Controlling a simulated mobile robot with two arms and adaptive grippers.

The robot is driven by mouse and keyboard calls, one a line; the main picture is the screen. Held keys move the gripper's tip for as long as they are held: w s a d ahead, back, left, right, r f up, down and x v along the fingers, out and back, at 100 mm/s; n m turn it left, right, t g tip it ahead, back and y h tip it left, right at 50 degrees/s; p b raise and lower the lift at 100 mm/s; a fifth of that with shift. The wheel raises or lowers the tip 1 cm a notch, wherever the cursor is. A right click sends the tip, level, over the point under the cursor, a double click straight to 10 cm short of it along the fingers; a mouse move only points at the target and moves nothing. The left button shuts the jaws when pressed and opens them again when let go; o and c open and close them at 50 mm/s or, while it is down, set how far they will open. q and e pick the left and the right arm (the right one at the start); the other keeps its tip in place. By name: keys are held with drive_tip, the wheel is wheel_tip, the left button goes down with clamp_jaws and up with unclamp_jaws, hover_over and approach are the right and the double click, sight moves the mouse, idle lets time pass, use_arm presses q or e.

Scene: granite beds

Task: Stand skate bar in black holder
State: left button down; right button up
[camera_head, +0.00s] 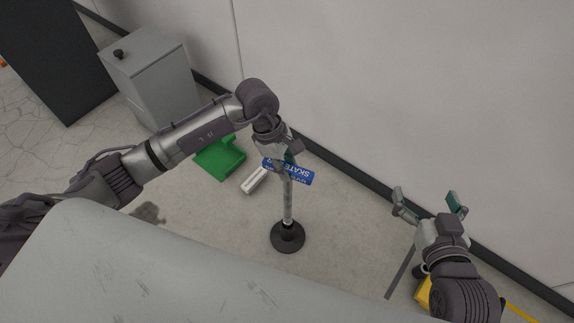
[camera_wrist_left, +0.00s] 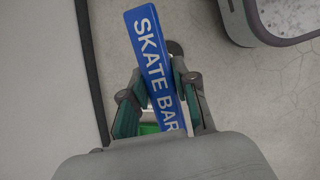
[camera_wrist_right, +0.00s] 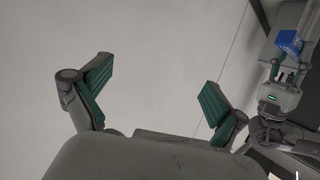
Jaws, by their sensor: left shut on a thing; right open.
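The skate bar is a grey pole (camera_head: 288,203) with a blue sign (camera_head: 298,175) at its top, lettered SKATE BAR. In the head view the pole runs down to the round black holder (camera_head: 287,237) on the floor and looks upright in it; whether it is fully seated I cannot tell. My left gripper (camera_head: 285,160) is shut on the skate bar near the sign. The sign also shows between the fingers in the left wrist view (camera_wrist_left: 152,60). My right gripper (camera_head: 430,203) is open and empty, well to the right of the bar.
A green tray (camera_head: 220,158) and a white block (camera_head: 254,181) lie on the floor behind the bar. A grey cabinet (camera_head: 150,75) stands at the wall on the left. A grey surface (camera_head: 200,275) fills the front. A yellow object (camera_head: 424,293) is partly hidden by my right arm.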

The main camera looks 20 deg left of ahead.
use_arm(q)
drive_tip(key=shift+f+b, duration=0.4)
drive_tip(key=shift+f, duration=0.05)
use_arm(e)
drive_tip(key=shift+w+a+r+t+y, duration=0.2)
drive_tip(key=shift+r+t, duration=0.25)
drive_tip(key=shift+r, duration=0.2)
drive_tip(key=shift+w+a+r+t+y, duration=0.15)
drive_tip(key=shift+w+r+t, duration=0.2)
drive_tip(key=shift+r, duration=0.3)
drive_tip(key=shift+w+a+r+t+y, duration=0.1)
drive_tip(key=shift+a+r+t, duration=0.05)
drive_tip(key=shift+r+t, duration=0.45)
use_arm(q)
drive_tip(key=shift+f, duration=0.1)
drive_tip(key=shift+f+b, duration=0.3)
drive_tip(key=shift+b, duration=0.05)
drive_tip(key=shift+f+b, duration=0.4)
drive_tip(key=shift+f, duration=0.3)
use_arm(e)
wheel_tip(320, 180, up, 8)
drive_tip(key=a+t+y, duration=0.1)
drive_tip(key=t+y, duration=0.1)
drive_tip(key=t, duration=0.2)
drive_tip(key=shift+s+f+t, duration=0.15)
drive_tip(key=shift+s+t, duration=0.1)
drive_tip(key=shift+t, duration=0.05)
